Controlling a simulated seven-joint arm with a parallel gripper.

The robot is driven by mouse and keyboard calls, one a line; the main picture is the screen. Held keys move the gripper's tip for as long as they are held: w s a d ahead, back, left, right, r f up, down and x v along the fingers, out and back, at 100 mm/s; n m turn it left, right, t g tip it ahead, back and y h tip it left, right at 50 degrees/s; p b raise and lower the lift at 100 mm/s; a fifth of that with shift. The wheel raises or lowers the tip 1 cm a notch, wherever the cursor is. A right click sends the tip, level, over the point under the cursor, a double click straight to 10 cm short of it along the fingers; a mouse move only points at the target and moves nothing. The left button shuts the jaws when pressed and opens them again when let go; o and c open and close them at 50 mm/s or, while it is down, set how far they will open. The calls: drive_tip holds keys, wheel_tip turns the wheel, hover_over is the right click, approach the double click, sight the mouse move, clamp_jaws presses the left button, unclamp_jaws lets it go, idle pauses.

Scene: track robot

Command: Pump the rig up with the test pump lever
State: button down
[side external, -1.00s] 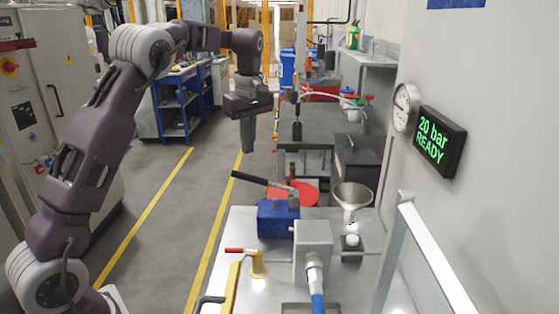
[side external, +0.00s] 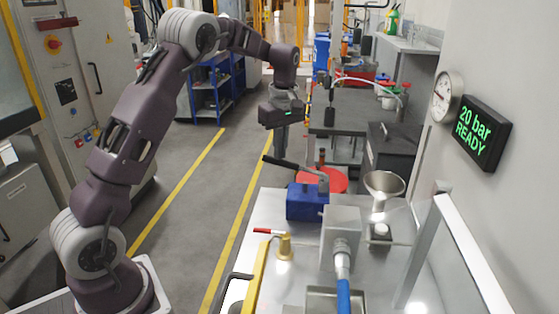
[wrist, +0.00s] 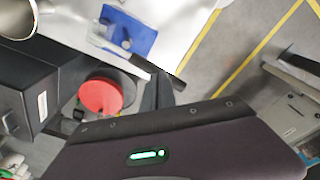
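The test pump (side external: 308,202) is a blue block on the bench in the side view. Its lever (side external: 283,163) has a black grip and a silver rod, and slants up to the left. In the wrist view the blue pump (wrist: 135,32) is at the top, with the black lever grip (wrist: 147,68) below it. My gripper (side external: 280,152) points down just above the lever grip. Its fingers overlap in the side view and are dark in the wrist view, so their opening and any contact are unclear. The display (side external: 483,131) reads 20 bar READY, beside a round gauge (side external: 447,97).
A grey box (side external: 340,238) with a blue hose, a yellow valve with a red handle (side external: 284,246) and a steel funnel (side external: 384,184) stand near the pump. A red round object (side external: 336,178) lies behind it. A clear panel with a metal frame (side external: 470,250) is at right.

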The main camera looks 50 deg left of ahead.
sight(282, 162)
drive_tip(key=shift+f, duration=1.35)
drive_tip(key=d, duration=0.1)
drive_tip(key=d+r, duration=0.1)
drive_tip(key=d, duration=0.1)
drive_tip(key=shift+s, duration=0.1)
drive_tip(key=shift+r, duration=0.1)
wheel_tip(282, 162, up, 7)
drive_tip(key=shift+d, duration=0.4)
idle(0.3)
drive_tip(key=a, duration=0.1)
drive_tip(key=a+r, duration=0.1)
drive_tip(key=a, duration=0.1)
drive_tip(key=shift+r, duration=0.25)
